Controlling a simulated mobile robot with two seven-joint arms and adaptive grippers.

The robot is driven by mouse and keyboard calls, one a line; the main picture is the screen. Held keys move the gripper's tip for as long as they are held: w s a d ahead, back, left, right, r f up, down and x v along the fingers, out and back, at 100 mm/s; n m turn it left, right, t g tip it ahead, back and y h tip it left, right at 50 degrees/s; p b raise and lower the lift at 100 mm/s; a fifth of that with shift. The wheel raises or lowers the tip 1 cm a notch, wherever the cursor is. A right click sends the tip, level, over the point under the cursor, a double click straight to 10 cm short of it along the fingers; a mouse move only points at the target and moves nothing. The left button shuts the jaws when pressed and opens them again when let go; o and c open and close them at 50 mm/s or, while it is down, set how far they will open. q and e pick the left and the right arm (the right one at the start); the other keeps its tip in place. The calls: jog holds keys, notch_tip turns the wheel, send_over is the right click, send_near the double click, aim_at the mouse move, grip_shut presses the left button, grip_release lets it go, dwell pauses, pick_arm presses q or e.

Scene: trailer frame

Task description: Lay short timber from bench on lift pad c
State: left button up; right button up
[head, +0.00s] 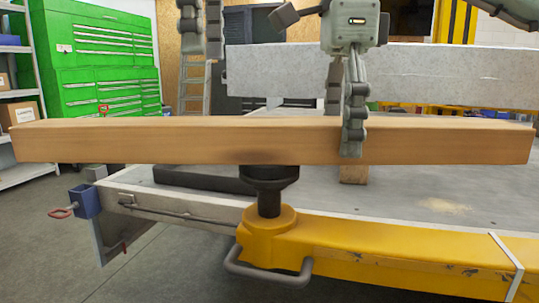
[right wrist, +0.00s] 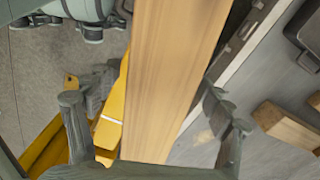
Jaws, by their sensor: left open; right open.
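The light-brown timber (head: 200,143) lies level across the head view, its underside on or just above the black lift pad (head: 268,178) of a yellow jack. A dark shadow shows on its face above the pad; contact cannot be told for sure. My right gripper (head: 346,120) is open around the timber, right of the pad, one finger in front and the other behind. In the right wrist view the timber (right wrist: 170,70) runs between the two spread fingers. My left gripper (head: 202,48) is open and empty, above and behind the timber, left of the pad.
A yellow beam (head: 400,252) with a grey handle runs along the front right. A grey bench or trailer deck (head: 430,195) lies behind, with a wood block (head: 353,174) and a dark bar (head: 195,180). A pale beam (head: 400,75) stands at the back. Green cabinets (head: 95,55) are far left.

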jog(key=shift+r, duration=0.35)
pick_arm(q)
jog(key=shift+r, duration=0.9)
pick_arm(e)
notch_tip(320, 180, up, 11)
jog(key=shift+r, duration=0.15)
